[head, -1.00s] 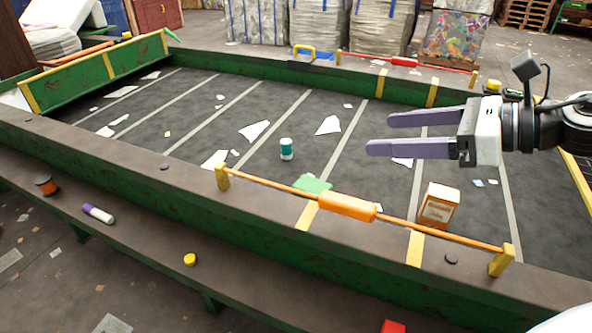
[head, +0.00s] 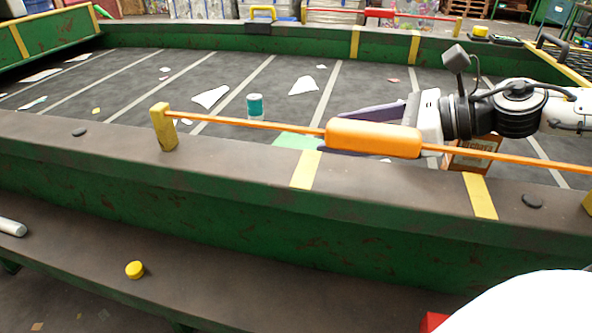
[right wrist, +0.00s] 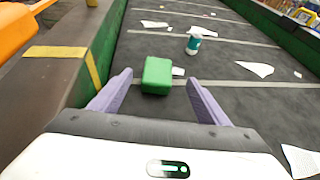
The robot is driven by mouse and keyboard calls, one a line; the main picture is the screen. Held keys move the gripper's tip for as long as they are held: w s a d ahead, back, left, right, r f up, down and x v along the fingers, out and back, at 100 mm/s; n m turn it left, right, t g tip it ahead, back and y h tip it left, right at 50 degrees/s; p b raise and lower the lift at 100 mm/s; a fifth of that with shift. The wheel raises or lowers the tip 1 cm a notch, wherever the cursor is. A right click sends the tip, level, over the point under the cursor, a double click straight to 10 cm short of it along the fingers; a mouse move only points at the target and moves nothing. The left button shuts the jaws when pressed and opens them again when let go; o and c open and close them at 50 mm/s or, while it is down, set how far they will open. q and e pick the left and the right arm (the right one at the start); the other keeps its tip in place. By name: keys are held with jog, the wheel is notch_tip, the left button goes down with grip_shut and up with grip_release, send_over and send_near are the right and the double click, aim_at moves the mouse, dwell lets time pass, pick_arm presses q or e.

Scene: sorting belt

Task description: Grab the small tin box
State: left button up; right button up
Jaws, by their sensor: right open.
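The small tin box appears as a green block (right wrist: 157,76) in the right wrist view, lying on the dark belt close to the side wall. It sits between and just ahead of the fingertips of my right gripper (right wrist: 158,85), which is open and empty. In the head view the green box (head: 296,141) shows only in part, behind the near wall and the orange roller. There, my right gripper (head: 328,134) reaches in from the right, low over the belt, its lower finger partly hidden by the roller. My left gripper is not in view.
An orange roller on a rod (head: 373,138) spans above the near green wall. A white and teal bottle (head: 255,106) stands farther along the belt. Paper scraps (head: 210,97) lie around.

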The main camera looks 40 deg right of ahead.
aim_at(293, 141)
jog(key=p+x, duration=0.2)
jog(key=x, duration=0.2)
jog(key=shift+w+a+f, duration=0.2)
jog(key=shift+w+a, duration=0.05)
jog(key=shift+w, duration=0.15)
jog(key=shift+w+a+f+p, duration=0.2)
jog(key=shift+w+a+p, duration=0.15)
jog(key=shift+p, duration=0.35)
jog(key=p+x, duration=0.2)
jog(key=shift+s+p, duration=0.1)
jog(key=shift+p, duration=0.3)
jog(key=p, duration=0.2)
jog(key=w+p, duration=0.1)
jog(key=p, duration=0.1)
jog(key=shift+w+a, duration=0.15)
jog(key=shift+a, duration=0.15)
jog(key=shift+w+a+f+p, duration=0.2)
jog(key=shift+f+p, duration=0.15)
jog(key=shift+p, duration=0.45)
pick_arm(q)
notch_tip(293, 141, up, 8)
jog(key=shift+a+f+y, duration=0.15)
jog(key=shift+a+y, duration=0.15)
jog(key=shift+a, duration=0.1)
pick_arm(e)
jog(key=shift+f, duration=0.3)
